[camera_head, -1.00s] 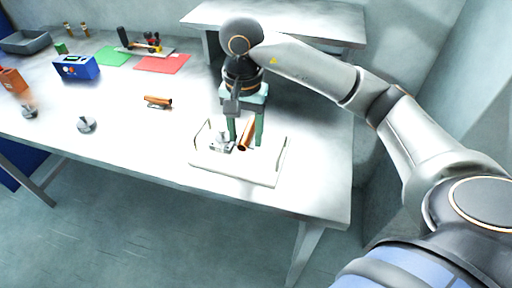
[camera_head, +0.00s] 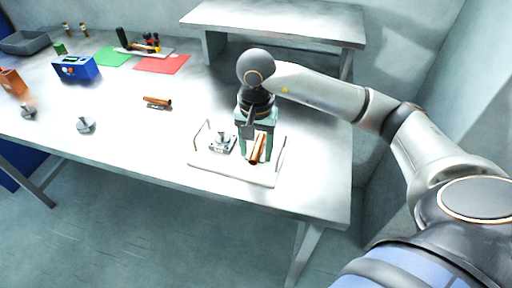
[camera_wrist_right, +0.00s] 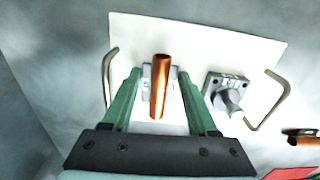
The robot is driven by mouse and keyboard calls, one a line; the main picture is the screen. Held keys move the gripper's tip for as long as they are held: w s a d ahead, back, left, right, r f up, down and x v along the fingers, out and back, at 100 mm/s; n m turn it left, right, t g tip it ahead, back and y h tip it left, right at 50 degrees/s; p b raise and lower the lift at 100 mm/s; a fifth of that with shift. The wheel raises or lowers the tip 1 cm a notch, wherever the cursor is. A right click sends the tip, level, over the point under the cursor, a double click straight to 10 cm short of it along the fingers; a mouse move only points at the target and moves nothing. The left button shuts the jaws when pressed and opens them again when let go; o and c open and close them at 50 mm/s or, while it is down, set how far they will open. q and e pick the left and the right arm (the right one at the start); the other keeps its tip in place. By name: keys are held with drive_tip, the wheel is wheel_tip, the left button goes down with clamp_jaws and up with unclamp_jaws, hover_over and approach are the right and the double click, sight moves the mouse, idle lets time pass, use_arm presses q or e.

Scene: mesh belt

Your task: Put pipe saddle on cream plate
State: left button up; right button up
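The pipe saddle (camera_head: 258,149), a copper half-pipe on a small grey base, is between the fingers of my right gripper (camera_head: 257,154). In the right wrist view the copper piece (camera_wrist_right: 160,85) lies lengthwise between the green fingers (camera_wrist_right: 160,75), whose tips meet the sides of the grey base. The cream plate (camera_head: 205,162), a flat tray with wire handles, is under it. I cannot tell whether the saddle touches the plate. My left gripper is not in view.
A grey flanged part (camera_head: 222,142) stands on the plate beside the saddle. Another copper piece (camera_head: 157,101) and grey knob-like parts (camera_head: 85,125) lie to the left. A blue box (camera_head: 76,68) and green and red mats (camera_head: 162,64) are farther back. A raised shelf (camera_head: 280,18) stands behind.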

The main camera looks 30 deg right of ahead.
sight(256, 151)
drive_tip(key=o, duration=0.4)
drive_tip(key=shift+r, duration=0.1)
wheel_tip(256, 151, up, 12)
drive_tip(key=p, duration=0.1)
idle(0.4)
